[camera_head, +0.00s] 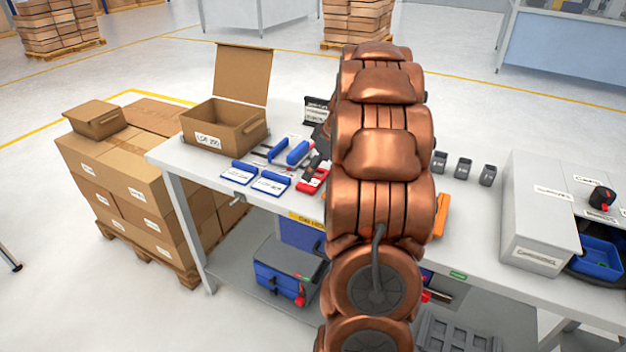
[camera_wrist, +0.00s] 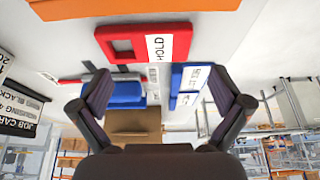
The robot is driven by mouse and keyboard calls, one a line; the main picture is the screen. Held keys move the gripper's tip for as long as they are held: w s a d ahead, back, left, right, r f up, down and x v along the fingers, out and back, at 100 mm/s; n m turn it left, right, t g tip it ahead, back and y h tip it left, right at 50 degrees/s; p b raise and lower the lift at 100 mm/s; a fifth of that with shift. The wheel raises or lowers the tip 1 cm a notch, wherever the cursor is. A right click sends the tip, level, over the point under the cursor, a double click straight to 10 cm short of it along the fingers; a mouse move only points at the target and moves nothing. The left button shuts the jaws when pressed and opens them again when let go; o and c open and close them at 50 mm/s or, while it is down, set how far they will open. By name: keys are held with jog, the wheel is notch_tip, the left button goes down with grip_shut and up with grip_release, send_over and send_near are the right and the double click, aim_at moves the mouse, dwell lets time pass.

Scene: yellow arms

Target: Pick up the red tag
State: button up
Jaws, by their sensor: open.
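The red tag (camera_wrist: 121,43) is a flat red piece with a rectangular cut-out and a white label reading HOLD. It lies on the light table top near the top middle of the wrist view. In the head view the red tag (camera_head: 313,184) lies left of my copper arm, partly hidden. My gripper (camera_wrist: 165,95) is open, its two dark fingers spread wide with nothing between them at the tips. The tag shows beyond the fingertips, apart from them. In the head view my gripper is mostly hidden by the arm, with dark parts showing at its left.
Blue-and-white label holders (camera_head: 270,182) and blue-handled items (camera_head: 298,152) lie left of the tag. An open cardboard box (camera_head: 222,128) stands at the table's left end. Small grey holders (camera_head: 462,168) and a grey cabinet (camera_head: 540,215) stand right of my arm. An orange piece (camera_wrist: 110,8) lies near the tag.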

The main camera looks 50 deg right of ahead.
aim_at(311, 182)
jog(key=shift+s+p+x, duration=0.15)
jog(key=shift+p+x, duration=0.1)
jog(key=shift+x, duration=0.8)
jog(key=shift+s+p+x, duration=0.15)
jog(key=shift+p+x, duration=0.05)
jog(key=shift+x, duration=0.85)
jog(key=shift+f, duration=0.1)
jog(key=c, duration=1.2)
notch_tip(311, 182, up, 10)
jog(key=shift+b, duration=0.9)
